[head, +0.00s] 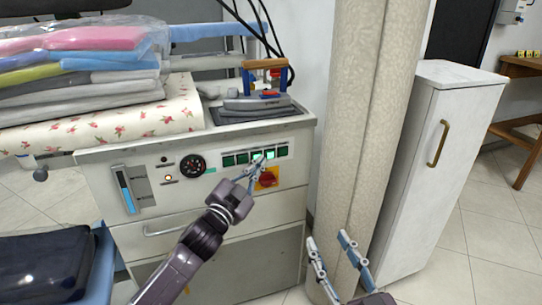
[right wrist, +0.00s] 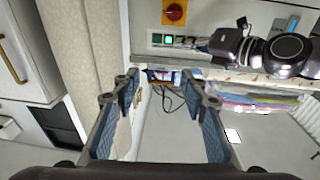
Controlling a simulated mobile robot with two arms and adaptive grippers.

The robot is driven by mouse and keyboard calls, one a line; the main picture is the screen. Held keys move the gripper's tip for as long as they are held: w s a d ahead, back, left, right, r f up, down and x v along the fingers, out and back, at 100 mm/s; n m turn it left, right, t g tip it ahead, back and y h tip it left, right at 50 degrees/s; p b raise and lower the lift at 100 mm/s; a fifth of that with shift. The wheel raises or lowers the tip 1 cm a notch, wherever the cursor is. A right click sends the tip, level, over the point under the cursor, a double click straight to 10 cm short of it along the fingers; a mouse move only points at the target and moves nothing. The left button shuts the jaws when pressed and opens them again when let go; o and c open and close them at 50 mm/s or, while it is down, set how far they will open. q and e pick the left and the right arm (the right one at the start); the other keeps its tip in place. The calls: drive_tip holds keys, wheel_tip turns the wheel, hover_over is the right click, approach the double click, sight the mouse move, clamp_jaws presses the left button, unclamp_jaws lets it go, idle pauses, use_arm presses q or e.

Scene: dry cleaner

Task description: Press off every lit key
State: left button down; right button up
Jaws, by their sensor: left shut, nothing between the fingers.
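The lit key also shows in the right wrist view (right wrist: 168,39). My left gripper (head: 260,162) is shut and empty, its tips at or just before the lit keys; contact cannot be told. My right gripper (head: 329,238) is open and empty, low before the column.
A red rotary knob on a yellow plate (head: 267,178) sits just below the keys. An iron (head: 258,100) and folded clothes (head: 80,60) lie on top. A padded column (head: 358,120) stands right.

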use_arm(q)
drive_tip(key=shift+w+a, duration=0.1)
drive_tip(key=shift+w, duration=0.25)
use_arm(e)
drive_tip(key=shift+d+f+g, duration=0.1)
drive_tip(key=shift+f+g, duration=0.2)
drive_tip(key=shift+f, duration=0.45)
use_arm(q)
drive_tip(key=shift+s+p, duration=0.45)
use_arm(e)
drive_tip(key=shift+s+d+f+g+h, duration=0.15)
drive_tip(key=shift+f+g, duration=0.2)
drive_tip(key=shift+f, duration=0.4)
drive_tip(key=shift+s+d+f+g+h, duration=0.1)
drive_tip(key=shift+f+g+h, duration=0.1)
drive_tip(key=shift+f+g, duration=0.35)
drive_tip(key=shift+s+d+f+g+h, duration=0.1)
drive_tip(key=shift+d+f+g+h, duration=0.1)
drive_tip(key=shift+f, duration=0.7)
use_arm(q)
drive_tip(key=shift+s, duration=0.1)
use_arm(e)
drive_tip(key=shift+w, duration=0.1)
